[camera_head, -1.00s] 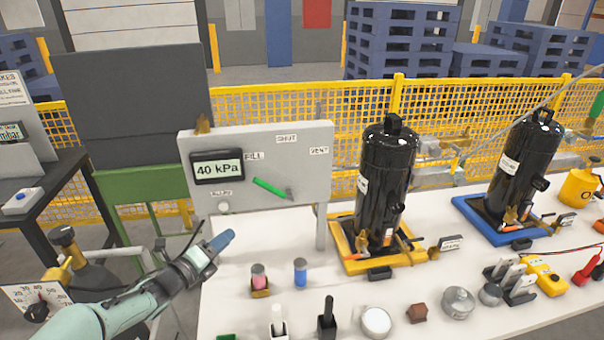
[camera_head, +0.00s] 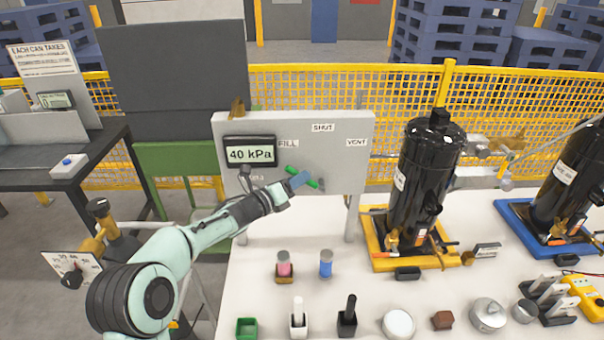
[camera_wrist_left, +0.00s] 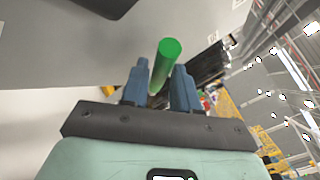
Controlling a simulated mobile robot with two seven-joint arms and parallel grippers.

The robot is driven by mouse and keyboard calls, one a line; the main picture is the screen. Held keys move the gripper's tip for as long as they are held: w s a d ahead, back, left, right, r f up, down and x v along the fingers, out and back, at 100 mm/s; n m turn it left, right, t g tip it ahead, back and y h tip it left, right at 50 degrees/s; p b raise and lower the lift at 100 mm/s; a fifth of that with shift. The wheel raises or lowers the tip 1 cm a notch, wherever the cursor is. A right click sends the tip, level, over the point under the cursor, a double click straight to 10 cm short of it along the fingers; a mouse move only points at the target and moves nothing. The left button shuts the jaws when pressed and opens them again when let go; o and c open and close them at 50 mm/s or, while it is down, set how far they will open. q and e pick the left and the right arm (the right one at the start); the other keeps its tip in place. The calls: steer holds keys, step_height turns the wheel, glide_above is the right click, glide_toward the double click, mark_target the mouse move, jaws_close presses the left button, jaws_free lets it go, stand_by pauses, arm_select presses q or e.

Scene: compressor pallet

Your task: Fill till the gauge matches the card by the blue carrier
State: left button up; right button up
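The gauge (camera_head: 249,154) on the grey panel (camera_head: 350,180) reads 40 kPa. The panel has FILL, SHUT and VENT labels. The green lever handle (camera_head: 313,184) slopes down to the right below FILL. My left gripper (camera_head: 300,179) is at the handle, its blue fingers crossing it. In the left wrist view the green handle (camera_wrist_left: 168,50) runs between the two fingertips (camera_wrist_left: 160,82); whether they grip it is unclear. The blue carrier (camera_head: 518,215) holds a black compressor (camera_head: 570,185) at the right edge; its card is not readable. My right gripper is not in view.
A yellow carrier (camera_head: 373,225) with another black compressor (camera_head: 424,180) and a small card (camera_head: 487,250) stands right of the panel. Pink and blue cylinders (camera_head: 326,263) and several small items stand along the white table's front. A yellow mesh fence (camera_head: 300,90) runs behind.

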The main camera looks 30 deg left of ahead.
arm_select(q)
steer(key=shift+x, duration=1)
steer(key=shift+c, duration=0.3)
jaws_close()
